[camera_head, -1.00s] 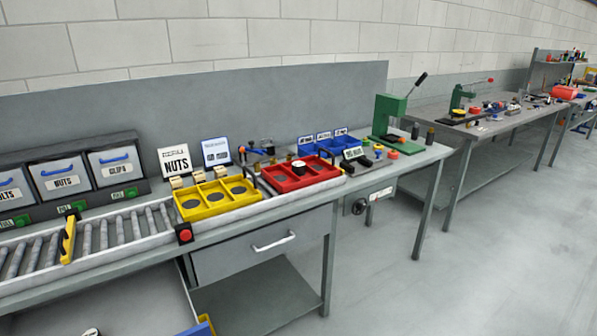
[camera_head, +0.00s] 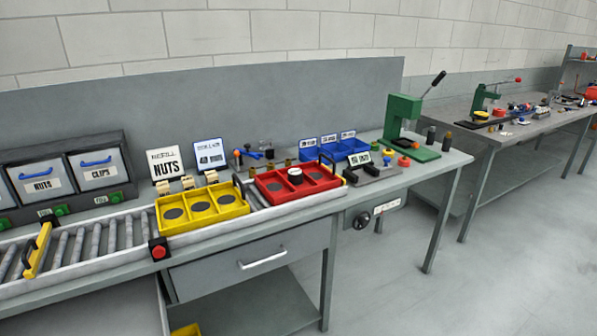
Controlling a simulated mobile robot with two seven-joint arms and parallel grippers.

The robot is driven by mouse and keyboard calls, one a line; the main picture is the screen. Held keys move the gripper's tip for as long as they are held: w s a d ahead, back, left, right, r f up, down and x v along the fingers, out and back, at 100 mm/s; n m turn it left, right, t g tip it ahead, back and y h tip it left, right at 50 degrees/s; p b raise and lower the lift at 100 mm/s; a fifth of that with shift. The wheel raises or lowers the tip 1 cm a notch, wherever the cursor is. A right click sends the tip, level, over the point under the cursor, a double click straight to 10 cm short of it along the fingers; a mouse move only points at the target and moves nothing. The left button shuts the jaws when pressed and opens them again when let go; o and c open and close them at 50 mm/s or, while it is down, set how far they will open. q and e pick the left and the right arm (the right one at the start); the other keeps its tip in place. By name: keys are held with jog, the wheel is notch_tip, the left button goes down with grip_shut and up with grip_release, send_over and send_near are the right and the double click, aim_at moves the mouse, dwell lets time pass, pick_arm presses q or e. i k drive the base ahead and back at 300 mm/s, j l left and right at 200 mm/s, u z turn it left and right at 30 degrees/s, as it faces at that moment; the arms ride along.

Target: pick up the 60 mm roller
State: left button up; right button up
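A black-and-white cylindrical piece (camera_head: 295,176) stands in the red tray (camera_head: 275,199) on the workbench. It may be a roller, but its size cannot be read. Several small blue bins (camera_head: 308,155) with labels too small to read stand at the back. I cannot tell which piece is the 60 mm roller. Neither of my grippers is in view.
A yellow tray (camera_head: 198,224) with round dark recesses stands left of the red tray, by a roller conveyor (camera_head: 95,243). A green press (camera_head: 401,122) stands at the bench's right end. The floor (camera_head: 400,295) in front is clear.

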aim_at(295, 175)
jog(key=i+l, duration=0.25)
jog(key=i+l+u, duration=0.15)
jog(key=l, duration=0.25)
jog(key=i+l, duration=0.35)
jog(key=i+l+u, duration=0.15)
jog(key=i+l, duration=0.3)
jog(key=l, duration=0.25)
jog(key=i+l+u, duration=0.15)
jog(key=l, duration=0.25)
jog(key=i+l, duration=0.3)
jog(key=l+u, duration=0.05)
